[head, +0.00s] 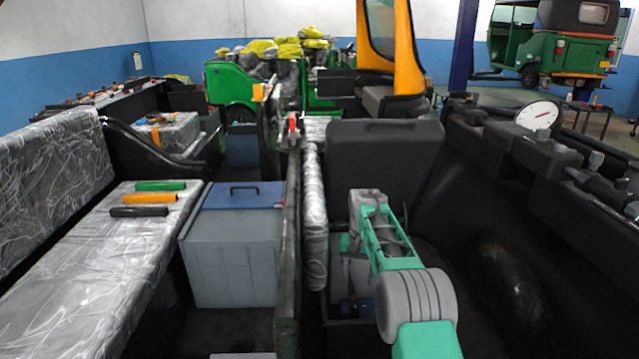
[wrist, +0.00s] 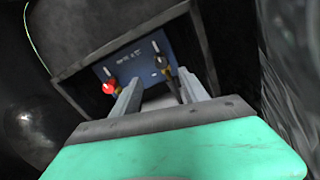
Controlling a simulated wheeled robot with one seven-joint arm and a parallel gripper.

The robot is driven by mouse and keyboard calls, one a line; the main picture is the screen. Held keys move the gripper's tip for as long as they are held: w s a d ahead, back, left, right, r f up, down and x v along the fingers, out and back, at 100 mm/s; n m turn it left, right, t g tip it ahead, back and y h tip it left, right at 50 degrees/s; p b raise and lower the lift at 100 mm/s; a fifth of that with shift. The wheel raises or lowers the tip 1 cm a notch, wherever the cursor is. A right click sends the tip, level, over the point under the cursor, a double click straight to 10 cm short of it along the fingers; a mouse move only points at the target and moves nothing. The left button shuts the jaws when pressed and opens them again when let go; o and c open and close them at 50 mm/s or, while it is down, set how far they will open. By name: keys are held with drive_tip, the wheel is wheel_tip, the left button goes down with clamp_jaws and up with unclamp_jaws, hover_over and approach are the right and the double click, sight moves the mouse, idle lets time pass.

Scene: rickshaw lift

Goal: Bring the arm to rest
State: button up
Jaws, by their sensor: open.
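My arm (head: 405,285), green and grey, reaches forward and down into the dark bay right of the centre divider in the head view. Its fingers cannot be made out there. In the wrist view my gripper (wrist: 160,82) is open, its two grey fingers apart. Beyond the fingers is a blue battery-like block (wrist: 130,65) with a red terminal (wrist: 109,87) and a dark one with yellowish fittings (wrist: 161,61). It sits in a dark tray (wrist: 88,85). I see nothing held between the fingers. Whether the fingertips touch the block cannot be told.
A black case (head: 385,150) stands behind my arm. The padded divider (head: 314,220) is close on its left, a dark wall with a dial gauge (head: 538,116) on its right. A grey box with blue lid (head: 235,240) and a plastic-covered bench (head: 105,275) with coloured tubes are farther left.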

drive_tip(key=s+r+n+t+p, duration=0.1)
drive_tip(key=s+r+p, duration=0.4)
drive_tip(key=s+r, duration=0.55)
drive_tip(key=s+r+t+p, duration=0.1)
drive_tip(key=s+r+p, duration=0.3)
drive_tip(key=s+r, duration=0.7)
drive_tip(key=s+r+p, duration=0.2)
drive_tip(key=s+p, duration=0.1)
drive_tip(key=s, duration=0.4)
drive_tip(key=s+r+n+t+p, duration=0.1)
drive_tip(key=s+p, duration=0.2)
drive_tip(key=s, duration=0.5)
drive_tip(key=shift+r+n, duration=0.3)
drive_tip(key=shift+r, duration=0.05)
drive_tip(key=shift+s, duration=0.1)
drive_tip(key=shift+c, duration=0.4)
